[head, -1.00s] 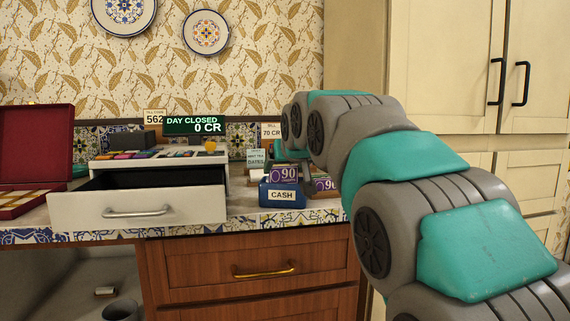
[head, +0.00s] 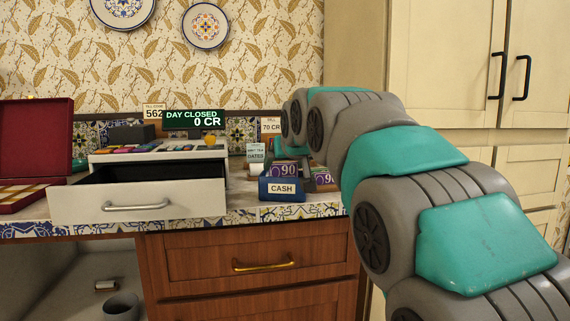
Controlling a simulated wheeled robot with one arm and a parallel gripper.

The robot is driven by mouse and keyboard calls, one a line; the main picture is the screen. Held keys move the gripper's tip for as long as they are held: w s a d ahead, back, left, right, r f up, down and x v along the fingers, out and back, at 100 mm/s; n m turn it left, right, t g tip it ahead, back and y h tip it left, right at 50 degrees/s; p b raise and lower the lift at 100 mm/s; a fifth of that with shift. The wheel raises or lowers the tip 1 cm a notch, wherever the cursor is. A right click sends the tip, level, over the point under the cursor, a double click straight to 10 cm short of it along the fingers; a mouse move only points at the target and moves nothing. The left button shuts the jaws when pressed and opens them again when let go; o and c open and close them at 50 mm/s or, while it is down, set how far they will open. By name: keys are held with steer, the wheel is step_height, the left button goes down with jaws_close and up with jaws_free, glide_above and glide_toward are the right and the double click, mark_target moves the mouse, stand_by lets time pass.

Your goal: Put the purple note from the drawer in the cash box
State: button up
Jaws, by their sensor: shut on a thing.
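The blue cash box (head: 282,189), labelled CASH, stands on the counter right of the open drawer. A purple note (head: 284,171) marked 90 stands upright at the box, its lower part hidden behind the box front. I cannot tell how deep it sits inside. My gripper (head: 291,158) is at this note's top, shut on it, and partly hidden by my arm. Another purple patch (head: 324,181) marked 90 shows behind the box's right side, partly covered. The white drawer (head: 138,199) is pulled out, and its dark inside looks empty from here.
The register display (head: 194,119) reads DAY CLOSED, 0 CR. A 70 CR bill card (head: 270,125) and a DATES card (head: 256,152) stand behind the box. A red open case (head: 36,140) is at left. My arm covers the counter's right end.

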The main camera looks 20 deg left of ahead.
steer(key=o, duration=1.1)
steer(key=shift+c, duration=0.2)
steer(key=shift+r, duration=0.15)
step_height(320, 180, up, 7)
steer(key=p, duration=0.4)
stand_by(0.6)
